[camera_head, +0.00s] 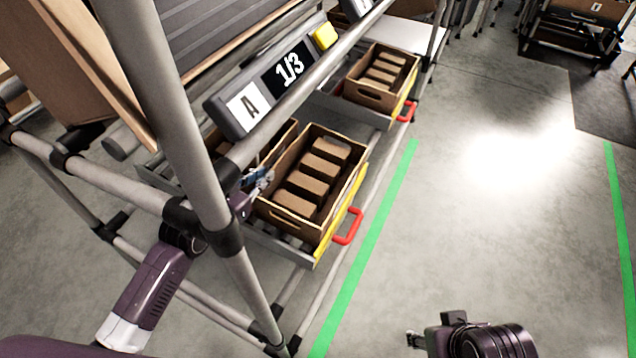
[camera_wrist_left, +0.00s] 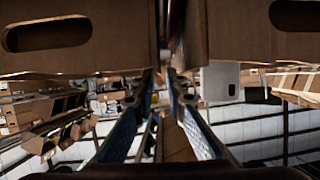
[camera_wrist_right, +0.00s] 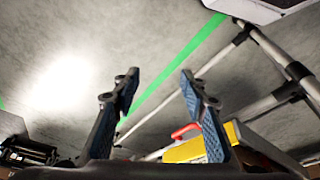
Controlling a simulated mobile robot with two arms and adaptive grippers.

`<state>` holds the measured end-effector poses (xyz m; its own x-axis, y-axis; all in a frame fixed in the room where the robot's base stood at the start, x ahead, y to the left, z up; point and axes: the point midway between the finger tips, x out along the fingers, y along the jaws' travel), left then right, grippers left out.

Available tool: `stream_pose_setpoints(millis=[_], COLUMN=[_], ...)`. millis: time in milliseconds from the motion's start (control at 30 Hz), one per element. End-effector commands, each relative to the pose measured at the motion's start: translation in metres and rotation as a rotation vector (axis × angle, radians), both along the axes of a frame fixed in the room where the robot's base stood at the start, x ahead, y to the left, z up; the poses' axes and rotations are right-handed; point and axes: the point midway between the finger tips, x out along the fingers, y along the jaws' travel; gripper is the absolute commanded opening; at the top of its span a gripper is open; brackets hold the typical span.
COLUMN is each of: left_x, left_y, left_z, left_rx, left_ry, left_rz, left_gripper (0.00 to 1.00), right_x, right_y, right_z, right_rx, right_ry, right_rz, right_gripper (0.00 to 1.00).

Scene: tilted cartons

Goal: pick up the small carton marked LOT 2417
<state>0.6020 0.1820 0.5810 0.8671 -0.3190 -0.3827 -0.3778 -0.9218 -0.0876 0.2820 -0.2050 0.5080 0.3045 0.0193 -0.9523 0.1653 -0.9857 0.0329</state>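Several small brown cartons (camera_head: 320,168) lie tilted in a row in the near open cardboard box (camera_head: 291,229). No LOT 2417 marking can be read on any of them. My left gripper (camera_head: 259,180) is at the left side of this box. In the left wrist view my left gripper (camera_wrist_left: 162,76) has its fingertips close together with a narrow gap, at the slot between two cardboard walls. Nothing is seen held in it. My right gripper (camera_wrist_right: 158,76) is open and empty over the floor; in the head view it shows at the bottom (camera_head: 413,337).
A second box (camera_head: 368,95) with cartons stands farther along the rack. A grey post (camera_head: 185,110) and a rail with an A 1/3 display (camera_head: 289,67) cross near my left arm. A red handle (camera_head: 349,227) sticks out in front.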

Motion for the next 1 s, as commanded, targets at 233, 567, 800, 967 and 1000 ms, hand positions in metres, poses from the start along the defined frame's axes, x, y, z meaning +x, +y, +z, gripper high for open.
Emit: stream_pose_setpoints(millis=[233, 567, 800, 967, 1000], left_x=[0.018, 0.055, 0.066, 0.067, 0.067], left_y=[-0.007, -0.025, -0.029, -0.029, -0.029], left_z=[-0.009, -0.023, -0.028, -0.028, -0.028], left_rx=[-0.001, -0.002, 0.000, 0.000, 0.000], left_ry=[0.000, 0.000, 0.000, 0.000, 0.000], left_rz=[0.000, 0.001, -0.001, -0.001, -0.001], left_gripper=[0.12, 0.12, 0.12, 0.12, 0.12], right_x=[0.000, 0.011, 0.039, 0.041, 0.041], right_y=[0.000, 0.003, 0.011, 0.012, 0.012], right_z=[-0.008, -0.019, -0.011, -0.010, -0.010], right_rx=[0.000, 0.009, 0.031, 0.032, 0.032], right_ry=[0.000, -0.043, -0.153, -0.161, -0.161], right_rz=[0.000, 0.004, 0.012, 0.013, 0.013], right_gripper=[0.40, 0.40, 0.40, 0.40, 0.40])
